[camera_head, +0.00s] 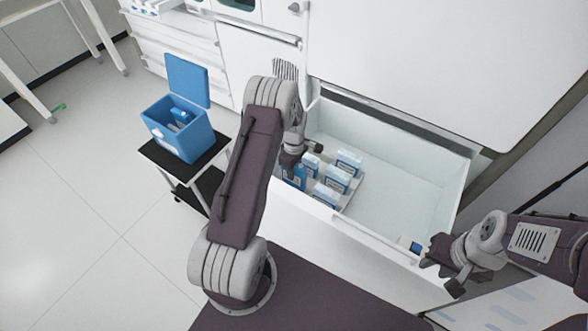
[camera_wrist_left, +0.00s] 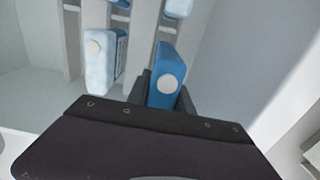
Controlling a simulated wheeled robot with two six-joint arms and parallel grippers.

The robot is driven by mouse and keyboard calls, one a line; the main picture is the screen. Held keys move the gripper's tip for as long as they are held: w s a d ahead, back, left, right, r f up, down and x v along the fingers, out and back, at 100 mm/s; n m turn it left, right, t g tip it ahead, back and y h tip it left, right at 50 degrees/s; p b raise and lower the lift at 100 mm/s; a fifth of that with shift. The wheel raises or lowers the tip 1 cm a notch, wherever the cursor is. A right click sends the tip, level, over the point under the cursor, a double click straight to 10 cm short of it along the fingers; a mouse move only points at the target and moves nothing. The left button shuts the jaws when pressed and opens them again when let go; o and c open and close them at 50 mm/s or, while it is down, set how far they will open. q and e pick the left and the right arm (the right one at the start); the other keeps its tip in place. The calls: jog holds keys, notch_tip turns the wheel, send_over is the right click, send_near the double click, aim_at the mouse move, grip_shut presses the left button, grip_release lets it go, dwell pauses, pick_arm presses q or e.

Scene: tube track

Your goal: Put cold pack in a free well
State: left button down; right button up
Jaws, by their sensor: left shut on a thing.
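My left gripper (camera_head: 293,158) is inside the open drawer, at the left end of a rack (camera_head: 349,194). It is shut on a blue cold pack (camera_head: 299,178). In the left wrist view the pack (camera_wrist_left: 164,75) stands upright between the fingers, with a pale round spot on its end. Its bottom is hidden, so I cannot tell whether it sits in a well. Several white and blue packs (camera_head: 338,179) stand in the rack; one (camera_wrist_left: 102,60) is just left of the held pack. My right gripper (camera_head: 446,268) seems open and empty, outside the drawer's front right corner.
The white drawer (camera_head: 420,165) has bare floor to the right of the rack. A blue cooler box (camera_head: 189,143) with its lid up stands on a black-topped cart (camera_head: 214,151) at left, with blue items inside. A small display (camera_head: 415,247) is on the drawer front.

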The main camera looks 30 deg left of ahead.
pick_arm(q)
jog(key=shift+f, duration=0.1)
jog(key=shift+f+b, duration=0.75)
jog(key=shift+f, duration=0.4)
jog(key=shift+f+b, duration=0.95)
jog(key=shift+f, duration=0.45)
jog(key=shift+f, duration=0.45)
jog(key=c, duration=1)
grip_release()
jog(key=shift+c, duration=0.2)
jog(key=shift+r, duration=0.15)
